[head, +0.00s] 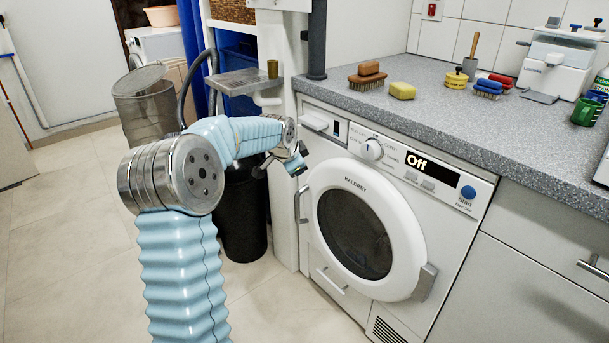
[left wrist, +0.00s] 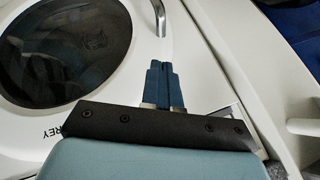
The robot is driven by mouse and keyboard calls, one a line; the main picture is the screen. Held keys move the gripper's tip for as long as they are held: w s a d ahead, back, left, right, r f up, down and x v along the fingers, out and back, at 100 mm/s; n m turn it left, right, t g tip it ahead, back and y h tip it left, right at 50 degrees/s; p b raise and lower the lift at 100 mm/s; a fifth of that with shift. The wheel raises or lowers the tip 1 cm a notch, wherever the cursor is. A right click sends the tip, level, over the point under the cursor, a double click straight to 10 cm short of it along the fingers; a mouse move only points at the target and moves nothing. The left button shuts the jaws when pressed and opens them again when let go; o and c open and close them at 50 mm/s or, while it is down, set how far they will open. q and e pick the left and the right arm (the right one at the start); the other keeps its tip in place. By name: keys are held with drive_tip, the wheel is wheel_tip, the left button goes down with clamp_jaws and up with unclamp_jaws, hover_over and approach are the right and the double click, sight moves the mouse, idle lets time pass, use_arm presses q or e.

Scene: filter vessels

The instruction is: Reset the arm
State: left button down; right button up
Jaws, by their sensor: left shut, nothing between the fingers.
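My left arm, in pale blue bellows with metal joints, comes in from the lower left of the head view. Its left gripper (head: 296,164) is at the upper left of the washing machine's front, left of the round door. In the left wrist view the blue fingers of the left gripper (left wrist: 165,85) are together with nothing between them. The washing machine (head: 323,272) has its round door (head: 398,216) closed, and its display (head: 431,166) reads "Off". The door also shows in the left wrist view (left wrist: 118,72). My right gripper is not in view.
A grey countertop (head: 440,108) runs above the machine, with brushes, a yellow sponge (head: 402,91) and a white appliance (head: 556,66). A black bin (head: 243,215) and a wire basket (head: 148,105) stand to the left. The tiled floor (head: 60,240) at far left is clear.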

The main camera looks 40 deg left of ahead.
use_arm(q)
drive_tip(key=s+a+r, duration=0.2)
drive_tip(key=a+r, duration=0.1)
drive_tip(key=r, duration=0.2)
drive_tip(key=shift+s+a+r, duration=0.2)
drive_tip(key=shift+s+a, duration=0.05)
drive_tip(key=shift+s, duration=0.1)
drive_tip(key=s+d+f+n+g+h, duration=0.1)
drive_tip(key=s+d+f+n+h, duration=0.1)
drive_tip(key=d+f, duration=1.15)
drive_tip(key=s+d+f+n+g+h, duration=0.1)
drive_tip(key=d+f+g+h, duration=0.1)
drive_tip(key=d+f, duration=1.2)
drive_tip(key=s+d+f+n+g, duration=0.1)
drive_tip(key=s+d+f, duration=0.3)
drive_tip(key=s, duration=0.4)
drive_tip(key=s+d+f+n+g+h, duration=0.1)
drive_tip(key=s+d+f+n, duration=0.1)
drive_tip(key=s+d+f, duration=0.2)
drive_tip(key=s+d+f+n+g+h, duration=0.1)
drive_tip(key=s+d+f, duration=0.4)
drive_tip(key=s, duration=0.7)
wheel_tip(320, 180, down, 2)
drive_tip(key=shift+f+n, duration=0.1)
drive_tip(key=shift+n, duration=0.3)
drive_tip(key=shift+w+a, duration=0.1)
